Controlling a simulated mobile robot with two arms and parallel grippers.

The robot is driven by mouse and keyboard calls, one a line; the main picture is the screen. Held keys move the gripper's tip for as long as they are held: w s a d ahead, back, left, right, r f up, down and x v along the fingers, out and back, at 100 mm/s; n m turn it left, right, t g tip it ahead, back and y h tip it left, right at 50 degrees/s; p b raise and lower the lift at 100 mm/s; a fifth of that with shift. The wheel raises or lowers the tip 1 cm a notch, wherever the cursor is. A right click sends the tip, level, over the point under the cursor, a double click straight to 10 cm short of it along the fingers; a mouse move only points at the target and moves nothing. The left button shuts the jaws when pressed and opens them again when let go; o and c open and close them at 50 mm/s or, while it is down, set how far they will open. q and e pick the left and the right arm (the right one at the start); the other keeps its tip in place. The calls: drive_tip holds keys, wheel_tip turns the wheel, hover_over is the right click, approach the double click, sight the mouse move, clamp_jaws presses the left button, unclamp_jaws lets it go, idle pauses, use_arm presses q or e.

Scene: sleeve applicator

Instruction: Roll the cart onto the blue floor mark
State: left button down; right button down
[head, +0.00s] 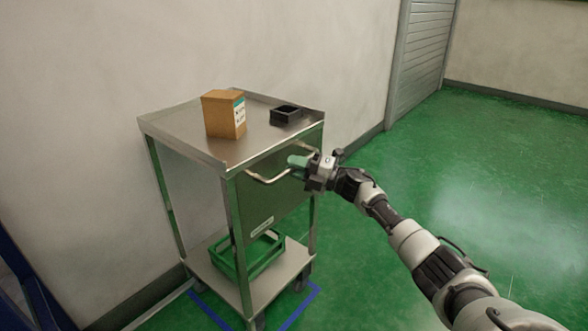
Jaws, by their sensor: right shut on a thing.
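The steel cart (178,128) stands against the pale wall, with castors under its lower shelf. The blue floor mark (301,308) shows as tape lines on the green floor at the cart's front and left side. The cart covers most of it, and its far part is hidden. The lower shelf overlaps the marked area; I cannot tell whether every castor is inside the lines. My right gripper (302,164) is shut on the cart's bent metal handle (268,179), on the side facing the right arm. My left gripper is not in view.
A cardboard box (222,115) and a small black tray (285,115) sit on the cart top. A green crate (236,260) is on the lower shelf. The wall is close behind the cart. A blue frame (22,275) stands at lower left. Green floor (480,190) is clear to the right.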

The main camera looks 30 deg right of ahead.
drive_tip(key=shift+d+r, duration=0.15)
drive_tip(key=shift+d, duration=0.15)
drive_tip(key=c, duration=1.3)
unclamp_jaws()
drive_tip(key=shift+o, duration=1.2)
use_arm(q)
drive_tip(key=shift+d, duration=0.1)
use_arm(e)
drive_tip(key=shift+s+d+f, duration=0.3)
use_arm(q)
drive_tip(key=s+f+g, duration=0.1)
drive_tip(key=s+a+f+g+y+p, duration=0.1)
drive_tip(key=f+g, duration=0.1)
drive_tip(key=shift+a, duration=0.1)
use_arm(e)
drive_tip(key=v, duration=0.9)
drive_tip(key=shift+s+d, duration=0.3)
